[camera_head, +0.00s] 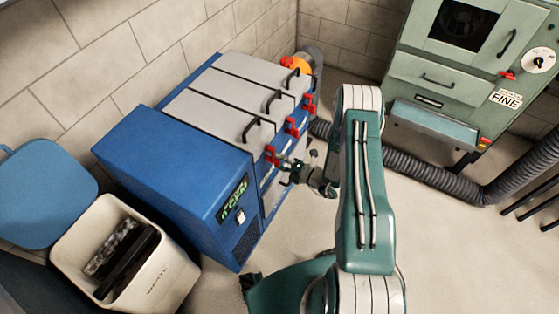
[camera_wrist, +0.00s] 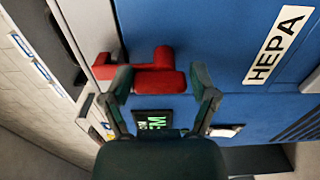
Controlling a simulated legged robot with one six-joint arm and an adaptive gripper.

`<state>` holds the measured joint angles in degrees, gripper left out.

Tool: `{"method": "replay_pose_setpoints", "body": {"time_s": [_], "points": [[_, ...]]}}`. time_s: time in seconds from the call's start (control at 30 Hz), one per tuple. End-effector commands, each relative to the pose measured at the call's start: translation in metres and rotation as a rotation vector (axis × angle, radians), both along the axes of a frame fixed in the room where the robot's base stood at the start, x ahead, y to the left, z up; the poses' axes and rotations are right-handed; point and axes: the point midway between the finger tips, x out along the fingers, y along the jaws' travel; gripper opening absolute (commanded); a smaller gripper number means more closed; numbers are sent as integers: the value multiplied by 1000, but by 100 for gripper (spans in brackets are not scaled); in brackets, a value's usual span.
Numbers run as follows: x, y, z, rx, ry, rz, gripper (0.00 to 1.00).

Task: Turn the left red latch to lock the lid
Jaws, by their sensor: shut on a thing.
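The left red latch (camera_head: 271,155) is on the front edge of the blue cabinet, below the left grey lid (camera_head: 205,118). This lid lies flat with a black handle on it. My gripper (camera_head: 286,165) is at this latch, reaching in from the right. In the wrist view the red latch (camera_wrist: 158,58) stands against the blue front, and its arm lies between the two fingers of my gripper (camera_wrist: 160,78). The fingers are shut on it. Part of the latch is hidden behind the fingers.
Two more red latches (camera_head: 292,127) sit farther along the front edge. A white bin (camera_head: 165,275) holding dark items stands at lower left. A green cabinet (camera_head: 440,75) and grey corrugated hose (camera_head: 430,172) are at right. The floor between has free room.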

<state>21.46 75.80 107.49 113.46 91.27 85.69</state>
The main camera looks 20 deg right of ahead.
Motion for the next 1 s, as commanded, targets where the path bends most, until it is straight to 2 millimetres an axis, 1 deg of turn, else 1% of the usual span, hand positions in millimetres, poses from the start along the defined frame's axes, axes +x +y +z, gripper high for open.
{"method": "replay_pose_setpoints", "body": {"time_s": [0.03,0.3,0.57,0.6,0.63,0.67,1.0], "points": [[3,1,-1,1,8,1,28],[3,0,-1,20,27,0,31],[3,-1,-1,21,26,-2,30],[3,-1,-1,21,26,-2,82],[3,-1,-1,21,26,-2,95],[3,-1,-1,21,25,-2,100],[1,-2,0,25,25,-1,100]]}}
